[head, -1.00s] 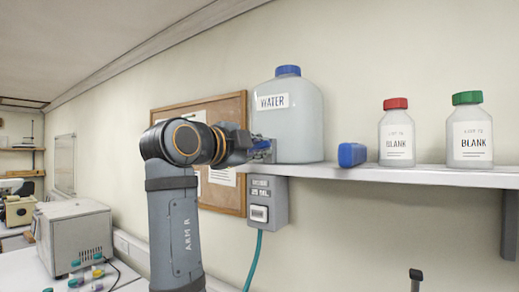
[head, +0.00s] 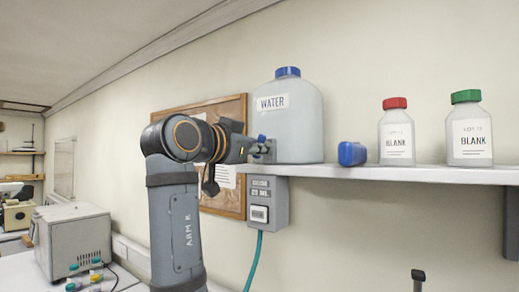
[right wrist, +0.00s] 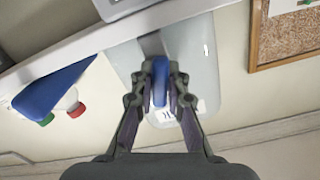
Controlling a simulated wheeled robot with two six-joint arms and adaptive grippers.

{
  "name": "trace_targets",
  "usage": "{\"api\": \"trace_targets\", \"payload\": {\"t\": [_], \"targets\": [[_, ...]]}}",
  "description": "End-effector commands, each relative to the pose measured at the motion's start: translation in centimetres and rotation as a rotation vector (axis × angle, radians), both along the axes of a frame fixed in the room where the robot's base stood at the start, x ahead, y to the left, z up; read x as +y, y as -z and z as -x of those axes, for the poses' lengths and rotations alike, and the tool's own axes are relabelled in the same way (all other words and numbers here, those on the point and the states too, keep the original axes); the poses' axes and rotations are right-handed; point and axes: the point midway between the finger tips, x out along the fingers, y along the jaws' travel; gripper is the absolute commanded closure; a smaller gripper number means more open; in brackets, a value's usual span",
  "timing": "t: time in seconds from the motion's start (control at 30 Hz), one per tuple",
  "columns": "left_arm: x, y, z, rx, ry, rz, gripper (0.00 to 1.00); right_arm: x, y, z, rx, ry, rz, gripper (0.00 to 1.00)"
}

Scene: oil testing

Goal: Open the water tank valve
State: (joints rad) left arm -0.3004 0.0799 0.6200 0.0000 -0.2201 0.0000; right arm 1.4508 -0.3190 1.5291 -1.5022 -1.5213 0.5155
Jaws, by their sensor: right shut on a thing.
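The water tank (head: 295,122) is a large translucent container with a blue cap and a WATER label, standing on the wall shelf. Its blue valve handle (head: 262,138) sits at the tank's lower left side. My right gripper (head: 256,149) is at the valve. In the right wrist view, my right gripper (right wrist: 161,88) is shut on the blue valve handle (right wrist: 160,82), which lies between its fingertips, with the tank (right wrist: 205,70) behind. The fingers partly hide the valve. My left gripper is in neither view.
A blue block (head: 352,154), a red-capped bottle (head: 397,138) and a green-capped bottle (head: 469,135) stand right of the tank on the shelf (head: 430,175). A grey wall box (head: 268,202) with a teal hose hangs below. A corkboard (head: 232,108) is behind my right arm.

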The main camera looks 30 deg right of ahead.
Motion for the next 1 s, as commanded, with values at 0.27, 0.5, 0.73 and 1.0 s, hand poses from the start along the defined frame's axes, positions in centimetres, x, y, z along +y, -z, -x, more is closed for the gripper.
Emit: {"api": "trace_targets", "payload": {"t": [0.27, 0.5, 0.73, 1.0], "targets": [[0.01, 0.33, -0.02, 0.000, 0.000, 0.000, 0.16, 0.01, 0.25, -0.08, 0.196, 0.000, 0.075, 1.00], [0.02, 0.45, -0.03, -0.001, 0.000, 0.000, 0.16, 0.02, 0.26, -0.08, 0.301, -0.001, 0.119, 1.00], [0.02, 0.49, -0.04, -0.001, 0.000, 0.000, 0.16, 0.02, 0.26, -0.08, 0.347, -0.001, 0.137, 1.00], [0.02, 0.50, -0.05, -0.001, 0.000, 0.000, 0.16, 0.02, 0.26, -0.08, 0.355, -0.001, 0.140, 1.00]]}}
